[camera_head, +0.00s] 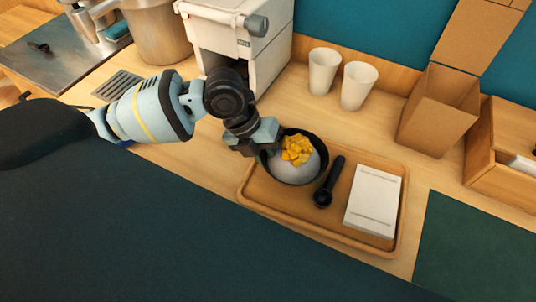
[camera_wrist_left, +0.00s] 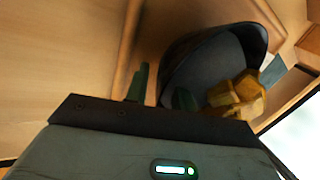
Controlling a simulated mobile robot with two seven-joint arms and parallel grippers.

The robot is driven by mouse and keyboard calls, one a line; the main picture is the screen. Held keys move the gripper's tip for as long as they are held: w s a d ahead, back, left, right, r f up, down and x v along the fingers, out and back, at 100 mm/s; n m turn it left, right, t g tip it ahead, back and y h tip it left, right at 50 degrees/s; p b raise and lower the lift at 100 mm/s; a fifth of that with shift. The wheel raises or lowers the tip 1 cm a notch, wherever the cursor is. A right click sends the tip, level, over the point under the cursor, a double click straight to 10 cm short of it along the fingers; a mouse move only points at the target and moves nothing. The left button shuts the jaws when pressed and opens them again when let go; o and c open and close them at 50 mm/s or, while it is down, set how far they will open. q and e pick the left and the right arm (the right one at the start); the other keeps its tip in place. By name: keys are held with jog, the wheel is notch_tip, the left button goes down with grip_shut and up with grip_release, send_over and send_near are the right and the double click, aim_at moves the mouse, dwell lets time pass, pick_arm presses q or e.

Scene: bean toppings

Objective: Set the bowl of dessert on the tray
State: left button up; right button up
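The dark bowl (camera_head: 323,146) holds a pale dessert (camera_head: 297,166) topped with yellow chunks (camera_head: 297,149). It stands upright on the left part of the brown tray (camera_head: 262,203). My left gripper (camera_head: 262,143) is at the bowl's left rim. In the left wrist view the bowl (camera_wrist_left: 215,52) has one finger (camera_wrist_left: 138,83) outside its wall and the other finger inside. A small gap shows between the outer finger and the wall, so the left gripper (camera_wrist_left: 162,92) looks open around the rim. My right gripper is not in view.
A black spoon (camera_head: 324,190) and a white rectangular item (camera_head: 373,200) lie on the tray right of the bowl. Two white cups (camera_head: 340,80), a white machine (camera_head: 240,40) and a cardboard box (camera_head: 437,110) stand behind. A green mat (camera_head: 475,245) lies at right.

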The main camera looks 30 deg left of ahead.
pick_arm(q)
jog(key=shift+r, duration=0.25)
jog(key=v, duration=1.1)
jog(key=shift+r+p, duration=0.35)
jog(key=shift+r, duration=0.05)
jog(key=shift+a, duration=0.15)
